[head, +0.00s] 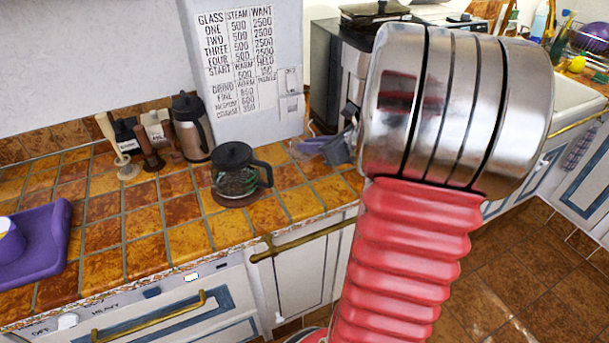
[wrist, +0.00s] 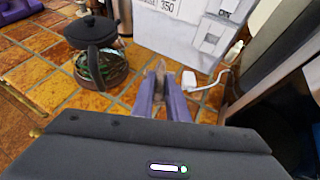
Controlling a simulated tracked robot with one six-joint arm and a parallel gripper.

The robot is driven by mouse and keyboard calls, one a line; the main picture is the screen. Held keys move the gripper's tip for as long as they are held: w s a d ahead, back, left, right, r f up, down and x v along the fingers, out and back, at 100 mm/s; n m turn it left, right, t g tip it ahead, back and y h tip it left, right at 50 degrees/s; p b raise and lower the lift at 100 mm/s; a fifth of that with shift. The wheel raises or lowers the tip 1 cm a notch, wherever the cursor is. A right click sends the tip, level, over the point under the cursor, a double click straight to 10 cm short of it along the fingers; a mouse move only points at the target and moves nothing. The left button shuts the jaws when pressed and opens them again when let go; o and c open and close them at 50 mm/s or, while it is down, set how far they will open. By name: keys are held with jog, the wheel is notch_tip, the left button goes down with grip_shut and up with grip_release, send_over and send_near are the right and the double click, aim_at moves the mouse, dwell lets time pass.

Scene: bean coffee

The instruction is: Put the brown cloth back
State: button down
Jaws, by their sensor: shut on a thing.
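My gripper shows in the wrist view (wrist: 162,78) with its two purple fingers close together. A narrow grey-brown strip shows between them and looks like part of the brown cloth (wrist: 160,72); most of it is hidden. In the head view my gripper (head: 310,136) is low over the tiled counter, just right of the glass coffee pot and in front of the white machine. Its fingers point left, and the cloth cannot be made out there.
The coffee pot (head: 236,172) with a dark lid stands left of my gripper, also in the wrist view (wrist: 100,60). A white machine (head: 245,75) stands behind. A white cabled thing (wrist: 190,80) lies right of the fingers. A steel flask (head: 193,128) and purple tray (head: 40,245) stand left.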

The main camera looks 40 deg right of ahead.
aim_at(310, 158)
notch_tip(310, 158, down, 5)
jog(key=shift+f, duration=0.1)
dwell(0.3)
jog(key=shift+f, duration=1.85)
jog(key=shift+f, duration=0.15)
jog(key=c, duration=1.7)
grip_release()
jog(key=shift+c, duration=0.2)
jog(key=shift+s+d+r, duration=0.1)
jog(key=shift+s+r, duration=0.3)
jog(key=shift+s, duration=0.05)
jog(key=v, duration=1)
jog(key=shift+s, duration=0.15)
jog(key=shift+s+r, duration=0.25)
jog(key=shift+s, duration=0.05)
